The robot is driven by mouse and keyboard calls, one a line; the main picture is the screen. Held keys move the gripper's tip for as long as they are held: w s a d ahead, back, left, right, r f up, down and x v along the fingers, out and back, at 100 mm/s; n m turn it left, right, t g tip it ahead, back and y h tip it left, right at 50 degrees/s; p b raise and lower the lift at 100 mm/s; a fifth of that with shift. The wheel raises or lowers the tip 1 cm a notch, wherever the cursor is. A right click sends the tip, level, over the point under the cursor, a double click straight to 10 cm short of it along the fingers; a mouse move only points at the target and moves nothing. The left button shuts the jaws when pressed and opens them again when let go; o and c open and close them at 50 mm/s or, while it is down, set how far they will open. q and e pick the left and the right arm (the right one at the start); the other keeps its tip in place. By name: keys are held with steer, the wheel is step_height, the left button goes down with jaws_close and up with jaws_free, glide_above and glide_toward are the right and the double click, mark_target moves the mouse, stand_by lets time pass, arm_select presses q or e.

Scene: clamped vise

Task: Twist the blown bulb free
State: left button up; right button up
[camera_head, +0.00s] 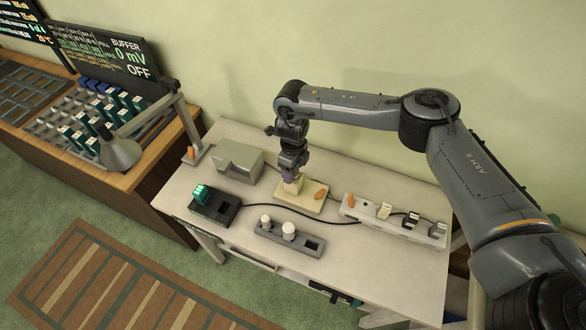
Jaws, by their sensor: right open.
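My right gripper (291,177) points down, open, at a small cream upright part (292,187) on a cream base (311,205) with an orange switch. The fingertips are too small to tell whether they touch it. No blown bulb can be made out for certain; the gripper hides what may be at the top of that part. Two white bulbs, a smaller one (265,221) and a larger one (288,230), stand in a grey holder (268,239) in front, which has an empty slot at its right end. My left gripper is not in view.
A desk lamp (120,151) leans out to the left. A power strip (390,222) with plugs is right. A dark cable crosses the table. The front right of the table is clear.

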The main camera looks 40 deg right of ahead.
step_height(320, 180, up, 9)
steer(key=shift+r, duration=0.6)
steer(key=shift+a, duration=0.1)
steer(key=s+a+f+t+y+p, duration=0.15)
steer(key=a+f, duration=0.25)
steer(key=a, duration=0.7)
steer(key=s+a+f+y+p, duration=0.2)
steer(key=a+f, duration=0.2)
steer(key=a, duration=0.7)
steer(key=s+a+r+m+t+y+p, duration=0.1)
steer(key=s+a+r+m+t+y, duration=0.25)
steer(key=a, duration=0.55)
steer(key=s+a+r+m+t+y+p, duration=0.1)
steer(key=s+a+r+m+p, duration=0.2)
steer(key=a+m, duration=0.45)
steer(key=s+d+r+m+t+h+p, duration=0.25)
steer(key=d+r+m, duration=0.3)
steer(key=m, duration=0.65)
steer(key=s+d+f+m+g+h, duration=0.2)
steer(key=s+d+m, duration=0.5)
steer(key=d, duration=0.3)
steer(key=s+d+f+m+g+h+p, duration=0.1)
steer(key=s+d+f+m+g+h, duration=0.1)
steer(key=s+d+m, duration=0.6)
steer(key=shift+s+d+f+m+g+h+p, duration=0.25)
steer(key=shift+d+g+h, duration=0.3)
steer(key=shift+d, duration=0.7)
